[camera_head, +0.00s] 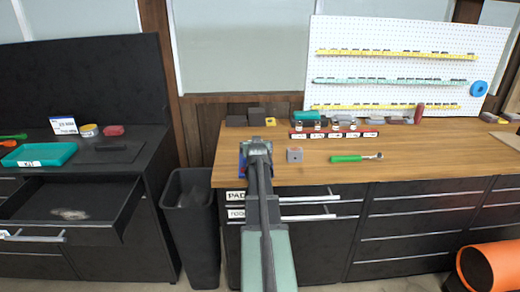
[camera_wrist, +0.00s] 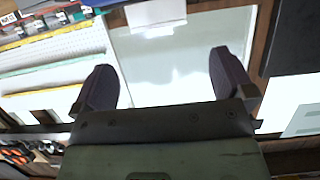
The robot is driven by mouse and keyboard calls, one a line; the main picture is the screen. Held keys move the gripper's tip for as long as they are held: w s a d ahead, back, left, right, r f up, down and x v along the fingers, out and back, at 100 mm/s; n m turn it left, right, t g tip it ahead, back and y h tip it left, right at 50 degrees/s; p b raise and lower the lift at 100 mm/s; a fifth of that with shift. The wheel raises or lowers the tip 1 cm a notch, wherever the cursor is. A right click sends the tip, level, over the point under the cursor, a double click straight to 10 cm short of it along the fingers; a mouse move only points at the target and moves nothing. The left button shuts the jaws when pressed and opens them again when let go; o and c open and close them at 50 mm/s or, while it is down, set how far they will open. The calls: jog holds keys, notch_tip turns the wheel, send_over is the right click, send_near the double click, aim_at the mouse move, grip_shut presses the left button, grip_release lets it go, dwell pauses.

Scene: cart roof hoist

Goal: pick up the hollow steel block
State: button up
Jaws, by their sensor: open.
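A small grey block (camera_head: 295,155) with a dark reddish spot on its front stands on the wooden bench top near the front edge. It looks like the hollow steel block, but the hollow is too small to make out clearly. My gripper (camera_head: 256,144) is just left of it in the head view, apart from it. In the wrist view my gripper (camera_wrist: 165,82) has its two dark fingers wide apart with nothing between them. That view looks towards the window and pegboard, and the block does not show there.
A green-handled tool (camera_head: 352,157) lies right of the block. A rack of small weights (camera_head: 335,134) and dark blocks (camera_head: 257,117) stand behind. A blue item (camera_head: 243,166) is partly hidden by my arm. The pegboard (camera_head: 400,62) rises at the back; a black bin (camera_head: 192,215) stands left.

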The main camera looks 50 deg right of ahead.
jog(key=b+x, duration=0.1)
jog(key=x, duration=0.3)
jog(key=shift+w+a+f, duration=0.1)
jog(key=shift+f, duration=0.1)
jog(key=shift+w+d, duration=0.1)
jog(key=shift+d, duration=0.15)
jog(key=b+x, duration=0.2)
jog(key=x, duration=0.3)
jog(key=shift+f, duration=0.2)
jog(key=shift+r, duration=0.15)
jog(key=c, duration=1.1)
